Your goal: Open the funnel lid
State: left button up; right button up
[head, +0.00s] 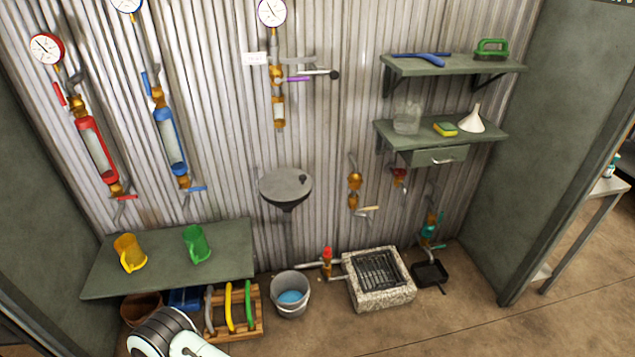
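A grey wall funnel (288,205) is fixed to the corrugated wall in the middle of the head view, with a pipe running down from it. A flat grey lid (282,185) lies over its round top, and a small dark knob (303,179) sits on the lid's right side. The lid looks closed. A white and dark part of my own arm shows at the bottom left, well below the funnel and apart from it. Neither gripper's fingers are in view.
A green table with a yellow jug (130,253) and a green jug (196,244) stands left of the funnel. A bucket (290,294) and a stone drain (380,278) are on the floor below. Shelves at right hold a loose white funnel (472,119). Valves line the wall.

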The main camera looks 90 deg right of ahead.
aim_at(284, 185)
jog(key=z, duration=2.8)
jog(key=i+u, duration=0.1)
jog(key=i, duration=0.8)
